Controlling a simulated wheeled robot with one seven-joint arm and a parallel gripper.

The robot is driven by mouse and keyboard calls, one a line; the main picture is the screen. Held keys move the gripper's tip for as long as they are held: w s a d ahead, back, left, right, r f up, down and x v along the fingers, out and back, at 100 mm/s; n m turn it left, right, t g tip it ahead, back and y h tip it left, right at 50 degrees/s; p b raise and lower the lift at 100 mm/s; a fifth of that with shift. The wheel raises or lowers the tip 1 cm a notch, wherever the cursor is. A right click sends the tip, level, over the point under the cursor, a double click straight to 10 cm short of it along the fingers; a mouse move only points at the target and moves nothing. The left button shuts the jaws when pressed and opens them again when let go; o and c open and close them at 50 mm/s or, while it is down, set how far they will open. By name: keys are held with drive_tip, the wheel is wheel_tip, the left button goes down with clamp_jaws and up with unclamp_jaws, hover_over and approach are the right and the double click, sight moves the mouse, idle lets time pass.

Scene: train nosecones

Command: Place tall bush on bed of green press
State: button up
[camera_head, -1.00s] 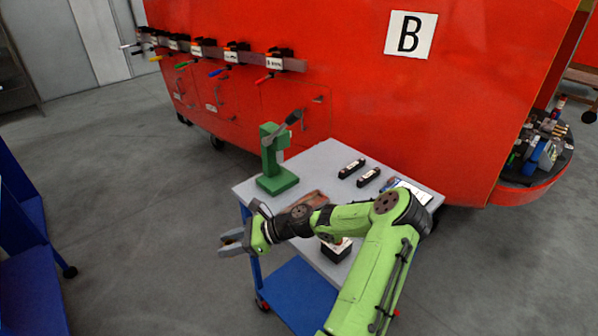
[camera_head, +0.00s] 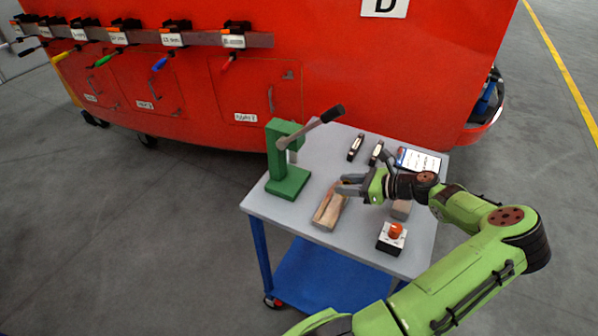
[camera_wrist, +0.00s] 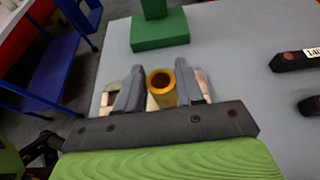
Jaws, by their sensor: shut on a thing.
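A brass-yellow bush (camera_wrist: 162,98) with a round hole in its end is between the two fingers of my gripper (camera_wrist: 160,70) in the wrist view, and the fingers are shut on it. In the head view my gripper (camera_head: 350,186) is over the wooden tray (camera_head: 328,212), right of the green press; the bush is too small to make out there. The green press (camera_head: 280,155) stands at the table's left side, its lever raised to the right. Its bed (camera_head: 288,186) looks bare. The bed also shows ahead of the fingers in the wrist view (camera_wrist: 160,38).
The grey table (camera_head: 300,225) also carries a red button box (camera_head: 391,238), two black blocks (camera_head: 355,147) and a tablet (camera_head: 418,160). The red train body (camera_head: 330,70) stands behind. Table space between tray and press is narrow but clear.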

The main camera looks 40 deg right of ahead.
drive_tip(key=b, duration=0.2)
approach(283, 170)
drive_tip(key=x, duration=0.2)
drive_tip(key=r+x, duration=0.1)
drive_tip(key=x, duration=0.2)
drive_tip(key=shift+w, duration=0.2)
drive_tip(key=shift+w+f+b, duration=0.35)
drive_tip(key=shift+f+b, duration=0.05)
drive_tip(key=shift+f, duration=0.4)
drive_tip(key=shift+f, duration=0.1)
drive_tip(key=o, duration=1.1)
